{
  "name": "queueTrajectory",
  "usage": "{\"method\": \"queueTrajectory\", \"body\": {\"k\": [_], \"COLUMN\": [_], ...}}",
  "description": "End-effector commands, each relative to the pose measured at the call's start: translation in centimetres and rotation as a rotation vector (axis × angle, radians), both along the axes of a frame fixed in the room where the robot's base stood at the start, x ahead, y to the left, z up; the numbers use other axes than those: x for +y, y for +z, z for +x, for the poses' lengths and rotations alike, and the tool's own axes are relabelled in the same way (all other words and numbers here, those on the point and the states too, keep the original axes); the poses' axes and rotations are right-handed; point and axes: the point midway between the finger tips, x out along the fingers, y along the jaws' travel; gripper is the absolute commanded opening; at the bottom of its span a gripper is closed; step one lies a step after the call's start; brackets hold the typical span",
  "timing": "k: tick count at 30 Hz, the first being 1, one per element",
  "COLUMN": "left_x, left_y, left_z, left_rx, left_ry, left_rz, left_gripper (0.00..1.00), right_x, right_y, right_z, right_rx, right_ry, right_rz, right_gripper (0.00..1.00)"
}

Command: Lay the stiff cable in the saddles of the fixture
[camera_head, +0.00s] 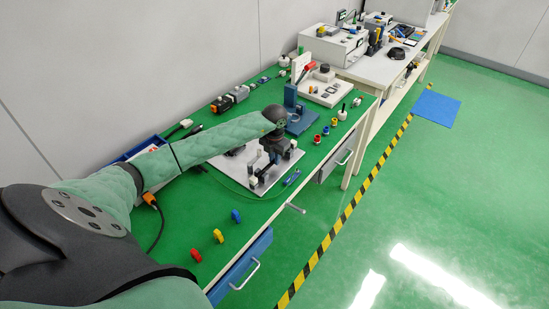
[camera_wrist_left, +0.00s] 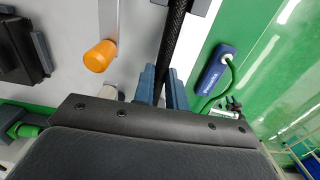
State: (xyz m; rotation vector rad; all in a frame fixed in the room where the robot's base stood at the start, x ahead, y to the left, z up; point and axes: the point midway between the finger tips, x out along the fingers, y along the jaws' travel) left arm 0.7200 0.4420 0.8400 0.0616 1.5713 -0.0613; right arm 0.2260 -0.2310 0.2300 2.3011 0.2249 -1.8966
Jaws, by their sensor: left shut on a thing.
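The stiff cable (camera_wrist_left: 177,30) is a black braided rod in the left wrist view, running from my fingers to the top edge. My left gripper (camera_wrist_left: 163,86) has its two blue-grey fingers shut on it. In the head view my left gripper (camera_head: 272,146) is over the fixture's pale plate (camera_head: 232,168) on the green bench, and the arm hides part of the plate. The plate (camera_wrist_left: 135,75) also shows in the wrist view. A grey block, possibly a saddle, is at the top of that view by the cable; whether they touch is unclear. My right gripper is not in view.
In the wrist view an orange-tipped part (camera_wrist_left: 100,56) and a black block (camera_wrist_left: 22,50) stand left of the cable; a blue tool (camera_wrist_left: 215,68) with a green cord lies right. In the head view a blue stand (camera_head: 297,112) rises behind the plate.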

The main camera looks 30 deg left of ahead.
Motion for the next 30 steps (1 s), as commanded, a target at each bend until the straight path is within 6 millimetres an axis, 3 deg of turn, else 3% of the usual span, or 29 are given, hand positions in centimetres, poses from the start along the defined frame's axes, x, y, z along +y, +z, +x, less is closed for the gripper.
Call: {"method": "queueTrajectory", "body": {"k": [2,3,6,7,18,30], "left_x": [0.0,0.0,0.0,0.0,0.0,0.0], "left_y": [-0.2,-0.2,-0.1,-0.1,0.3,5.9], "left_z": [0.0,0.0,0.0,0.0,0.1,0.1], "left_rx": [0.000,0.000,0.000,0.000,-0.002,-0.003], "left_ry": [0.000,0.000,0.000,0.000,0.000,0.000], "left_rz": [0.000,0.000,0.000,0.000,0.000,0.001], "left_gripper": [0.00,0.18,0.37,0.39,0.39,0.39], "right_x": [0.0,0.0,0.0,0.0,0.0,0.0], "right_y": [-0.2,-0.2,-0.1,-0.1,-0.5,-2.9], "right_z": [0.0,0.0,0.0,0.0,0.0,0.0], "right_rx": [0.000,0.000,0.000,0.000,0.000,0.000], "right_ry": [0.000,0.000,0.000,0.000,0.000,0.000], "right_rz": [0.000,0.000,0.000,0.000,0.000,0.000], "right_gripper": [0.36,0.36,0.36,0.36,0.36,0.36]}}
